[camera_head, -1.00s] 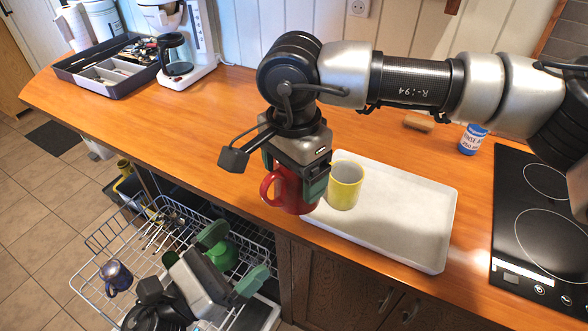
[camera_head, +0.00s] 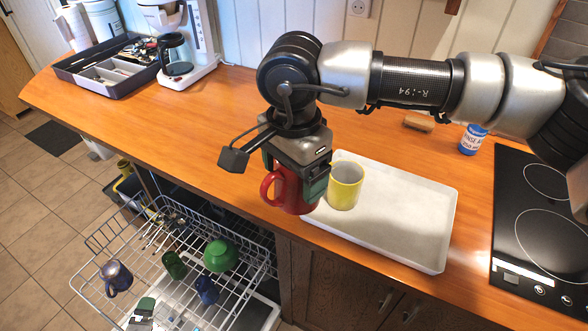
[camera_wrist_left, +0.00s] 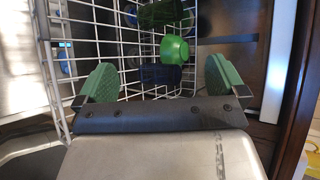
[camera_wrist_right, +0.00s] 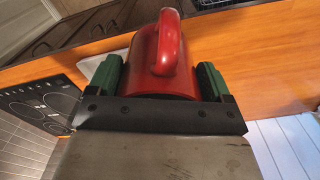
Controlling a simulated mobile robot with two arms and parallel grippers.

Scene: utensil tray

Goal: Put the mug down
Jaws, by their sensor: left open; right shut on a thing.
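The red mug (camera_head: 290,192) hangs in my right gripper (camera_head: 294,178), at the left end of the white tray (camera_head: 405,215), with its handle to the left. In the right wrist view the red mug (camera_wrist_right: 150,75) sits between the two green finger pads, its handle toward the camera. Whether its base touches the tray or counter cannot be told. A yellow mug (camera_head: 345,187) stands upright on the tray, just right of the red one. My left gripper (camera_wrist_left: 160,78) is open and empty over the dishwasher rack.
The pulled-out dishwasher rack (camera_head: 120,253) holds a green bowl (camera_head: 220,255), a dark blue mug (camera_head: 117,277) and other cups. A hob (camera_head: 545,220), a blue-labelled bottle (camera_head: 472,138) and a brush (camera_head: 419,121) lie right. The tray's right half is clear.

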